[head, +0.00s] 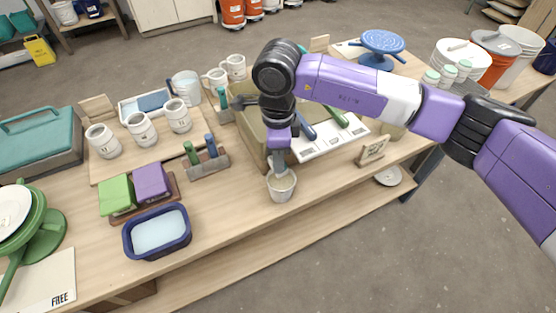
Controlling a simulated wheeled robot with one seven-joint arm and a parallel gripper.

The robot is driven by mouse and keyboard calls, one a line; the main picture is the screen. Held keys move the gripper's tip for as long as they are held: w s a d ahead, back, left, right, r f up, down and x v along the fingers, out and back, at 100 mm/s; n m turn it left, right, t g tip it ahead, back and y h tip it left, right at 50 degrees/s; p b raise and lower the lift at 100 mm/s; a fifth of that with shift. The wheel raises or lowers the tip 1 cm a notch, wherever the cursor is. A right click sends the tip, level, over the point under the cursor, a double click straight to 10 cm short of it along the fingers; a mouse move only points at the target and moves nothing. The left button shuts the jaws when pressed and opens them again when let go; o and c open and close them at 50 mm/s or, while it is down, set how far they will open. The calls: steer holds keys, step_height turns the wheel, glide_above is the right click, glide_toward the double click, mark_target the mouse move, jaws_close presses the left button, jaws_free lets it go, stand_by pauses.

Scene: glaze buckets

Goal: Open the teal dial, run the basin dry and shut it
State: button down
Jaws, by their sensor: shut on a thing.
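My gripper (279,168) points down in front of an olive-beige box-like basin (251,135), and my arm hides much of that basin. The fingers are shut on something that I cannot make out. A small pale cup (281,188) with beige contents stands right below the fingertips, near the table's front edge. I cannot tell whether the fingers touch it. No teal dial shows clearly. A small teal upright piece (222,98) stands by the basin's back left corner. The water level inside the basin is hidden.
A navy tub (156,231) with pale contents stands at the front left. Left of the basin are a grey holder (208,164) with two handles, green and purple blocks (151,181), and white mugs (141,128). A small sign (372,150) stands to the right.

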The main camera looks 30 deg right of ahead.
steer(key=shift+f+n+b, duration=0.2)
steer(key=shift+n+b, duration=0.5)
steer(key=shift+b, duration=0.15)
steer(key=shift+r+n+b, duration=0.2)
steer(key=shift+n+b, duration=0.1)
steer(key=shift+n, duration=0.1)
steer(key=shift+a, duration=0.1)
steer(key=c, duration=1.3)
jaws_free()
steer(key=shift+r+b, duration=0.6)
steer(key=shift+r, duration=3.35)
